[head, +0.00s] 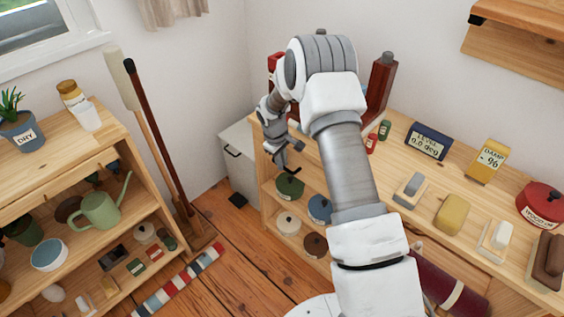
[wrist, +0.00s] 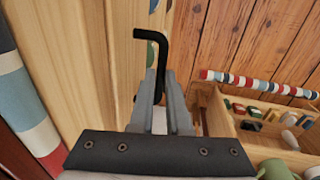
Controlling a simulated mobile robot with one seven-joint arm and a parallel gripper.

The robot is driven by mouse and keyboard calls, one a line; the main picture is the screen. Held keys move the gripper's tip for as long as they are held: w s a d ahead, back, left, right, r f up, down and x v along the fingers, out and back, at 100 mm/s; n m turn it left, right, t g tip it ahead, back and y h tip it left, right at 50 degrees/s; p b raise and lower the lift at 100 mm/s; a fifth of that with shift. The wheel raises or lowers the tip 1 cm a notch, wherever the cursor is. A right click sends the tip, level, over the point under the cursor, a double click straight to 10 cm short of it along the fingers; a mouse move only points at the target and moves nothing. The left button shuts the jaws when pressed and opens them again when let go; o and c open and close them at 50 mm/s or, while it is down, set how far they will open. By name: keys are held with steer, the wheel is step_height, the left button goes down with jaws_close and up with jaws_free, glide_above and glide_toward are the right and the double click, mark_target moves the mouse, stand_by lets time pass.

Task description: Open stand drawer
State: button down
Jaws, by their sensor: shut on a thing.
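My gripper (head: 288,160) is in front of the left end of the wooden stand (head: 456,215) at the right. In the wrist view, my gripper (wrist: 160,85) is shut on a black bent bar handle (wrist: 152,35). The handle (head: 293,170) also shows just below the fingers in the head view. Pale wood (wrist: 125,70) lies behind and left of the handle in the wrist view. My arm hides much of the stand's front, so I cannot tell how far the drawer is out.
Open shelves below the stand's top hold lidded pots, one green (head: 290,187) and one blue (head: 320,209). A grey cabinet (head: 238,135) stands in the corner. A wooden shelf unit (head: 105,150) with a green watering can (head: 100,209) is at left. Plank floor (head: 240,245) lies between, with a striped strip (head: 180,281).

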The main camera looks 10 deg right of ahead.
steer(key=s+a+b, duration=0.2)
steer(key=s+a, duration=0.5)
steer(key=a, duration=0.3)
steer(key=s+a+b, duration=0.1)
steer(key=s+a, duration=0.7)
steer(key=a, duration=0.3)
steer(key=shift+s+a+b, duration=0.15)
steer(key=shift+s+b, duration=0.15)
steer(key=shift+b, duration=0.05)
steer(key=c, duration=1)
jaws_free()
steer(key=shift+o, duration=0.6)
steer(key=shift+w, duration=0.15)
step_height(320, 180, up, 17)
steer(key=s+a+p, duration=0.2)
steer(key=p, duration=0.1)
steer(key=shift+a, duration=0.2)
